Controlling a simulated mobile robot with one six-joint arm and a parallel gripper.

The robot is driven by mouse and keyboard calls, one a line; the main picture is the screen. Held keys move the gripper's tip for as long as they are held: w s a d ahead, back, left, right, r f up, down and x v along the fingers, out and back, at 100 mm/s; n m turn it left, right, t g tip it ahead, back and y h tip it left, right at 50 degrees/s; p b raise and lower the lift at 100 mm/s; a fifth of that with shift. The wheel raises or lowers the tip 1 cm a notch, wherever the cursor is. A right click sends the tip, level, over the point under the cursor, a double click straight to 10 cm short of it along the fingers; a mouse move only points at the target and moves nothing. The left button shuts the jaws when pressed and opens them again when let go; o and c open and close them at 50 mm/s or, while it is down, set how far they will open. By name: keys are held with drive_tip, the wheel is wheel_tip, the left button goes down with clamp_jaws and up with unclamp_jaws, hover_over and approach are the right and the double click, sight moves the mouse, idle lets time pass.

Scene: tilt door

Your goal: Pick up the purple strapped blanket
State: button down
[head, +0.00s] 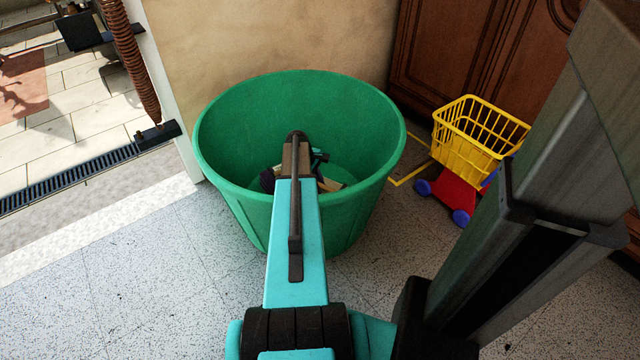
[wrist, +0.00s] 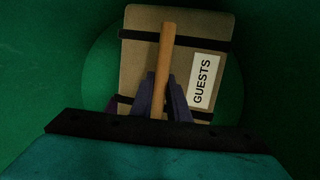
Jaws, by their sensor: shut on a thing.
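My gripper (wrist: 162,78) reaches down into the green bin (head: 372,150). Its two dark fingers are close together with a wooden rod (wrist: 164,45) running between them, and they appear shut on it. Behind the fingers lies a tan, folded-looking thing (wrist: 138,60) with black straps and a white label reading GUESTS. A dark purple patch (wrist: 113,104) shows at its lower left edge. In the head view a dark purple bit (head: 268,180) also shows left of my arm. I cannot tell whether this is the purple strapped blanket; most of it is hidden.
The bin's tall wall surrounds my gripper. A yellow toy cart (head: 478,140) with a red base and blue wheels stands right of the bin, by a brown wooden cabinet (head: 450,50). An open doorway is at the left. Speckled floor (head: 130,270) lies clear in front.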

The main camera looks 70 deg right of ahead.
drive_tip(key=c, duration=1.7)
unclamp_jaws()
drive_tip(key=shift+r, duration=0.45)
drive_tip(key=p+v, duration=0.3)
drive_tip(key=v, duration=0.9)
drive_tip(key=shift+r, duration=0.15)
drive_tip(key=shift+w+r+p, duration=0.1)
drive_tip(key=shift+p, duration=0.2)
